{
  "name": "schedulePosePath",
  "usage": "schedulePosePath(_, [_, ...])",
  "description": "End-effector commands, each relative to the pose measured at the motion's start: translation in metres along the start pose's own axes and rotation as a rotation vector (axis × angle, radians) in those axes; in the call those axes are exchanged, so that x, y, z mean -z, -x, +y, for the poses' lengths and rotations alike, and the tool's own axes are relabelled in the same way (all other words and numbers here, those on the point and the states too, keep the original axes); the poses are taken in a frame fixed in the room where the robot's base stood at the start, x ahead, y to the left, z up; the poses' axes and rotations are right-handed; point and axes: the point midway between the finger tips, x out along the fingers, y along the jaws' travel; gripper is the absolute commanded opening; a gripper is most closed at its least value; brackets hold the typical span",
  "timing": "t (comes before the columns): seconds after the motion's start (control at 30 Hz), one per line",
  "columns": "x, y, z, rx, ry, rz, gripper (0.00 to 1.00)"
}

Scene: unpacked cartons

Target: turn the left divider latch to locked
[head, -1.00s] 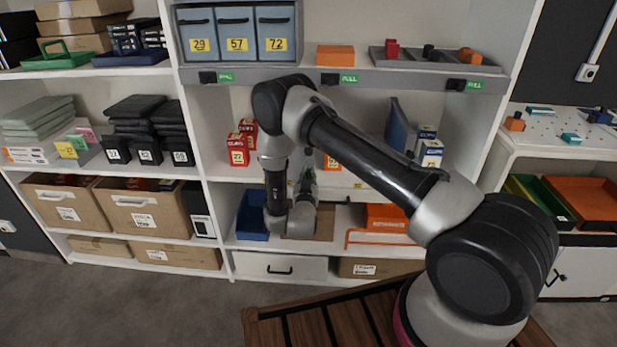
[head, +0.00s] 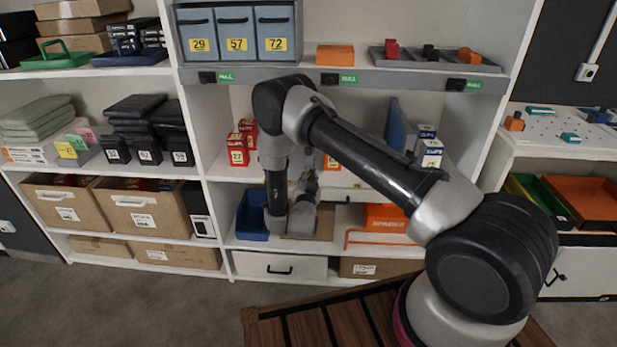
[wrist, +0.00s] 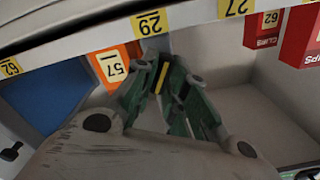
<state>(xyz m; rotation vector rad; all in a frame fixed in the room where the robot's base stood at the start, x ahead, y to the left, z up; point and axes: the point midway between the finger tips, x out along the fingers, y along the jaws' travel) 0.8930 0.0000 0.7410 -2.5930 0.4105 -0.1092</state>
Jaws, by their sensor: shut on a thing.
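My gripper (wrist: 168,84) reaches into the middle shelf bay, its fingers close together at the end of a grey divider (wrist: 160,44). It is shut on a small dark piece with a yellow stripe, which I take to be the left divider latch (wrist: 163,77). The fingers cover most of this piece, so I cannot tell how far it is turned. In the head view my gripper (head: 307,182) is small and points up towards the shelf edge; the left divider and its latch are hidden there behind my arm.
A blue divider (head: 401,127) stands farther right in the bay. Red boxes (head: 238,150) stand left of my arm, white and blue boxes (head: 428,150) on the right. The numbered shelf edge (wrist: 205,17) runs close to my fingers. A blue bin (head: 252,215) is on the shelf below.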

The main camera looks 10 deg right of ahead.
Motion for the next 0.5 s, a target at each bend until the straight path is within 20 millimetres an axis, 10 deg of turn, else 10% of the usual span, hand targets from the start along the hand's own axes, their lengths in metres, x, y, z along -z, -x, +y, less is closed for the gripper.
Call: schedulePosePath(0.5, [-0.0005,0.0002,0.0027,-0.001,-0.489,0.000,0.00])
